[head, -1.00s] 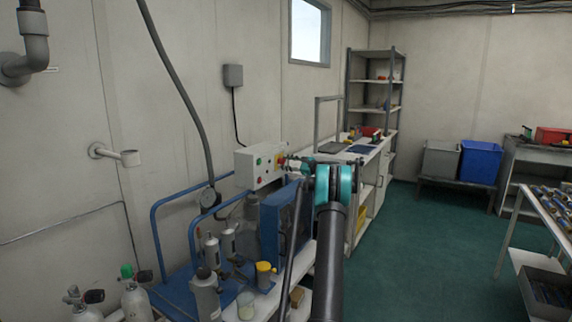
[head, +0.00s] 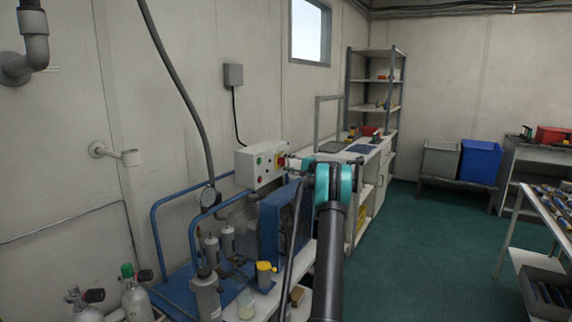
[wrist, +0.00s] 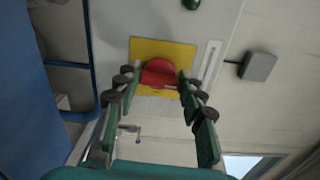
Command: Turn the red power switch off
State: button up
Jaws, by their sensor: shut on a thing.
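The red power switch (wrist: 158,73) is a round red knob on a yellow plate (wrist: 178,50) in the wrist view. The plate is on the front of a white control box (head: 250,168), which also carries green and red buttons. My gripper (wrist: 157,82) has its two green fingers at either side of the red knob and is shut on it. In the head view my teal wrist is just right of the box, and the fingers are too small there to make out clearly. The switch's exact angle is hard to read.
A yellow-lidded cup (head: 265,273) stands on the bench in front. A white workbench (head: 374,165) is behind my wrist. Open green floor lies to the right.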

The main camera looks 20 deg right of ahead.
jog(key=shift+f+n, duration=0.1)
jog(key=shift+n, duration=0.4)
jog(key=o, duration=1.2)
jog(key=shift+c, duration=0.2)
jog(key=v, duration=1.2)
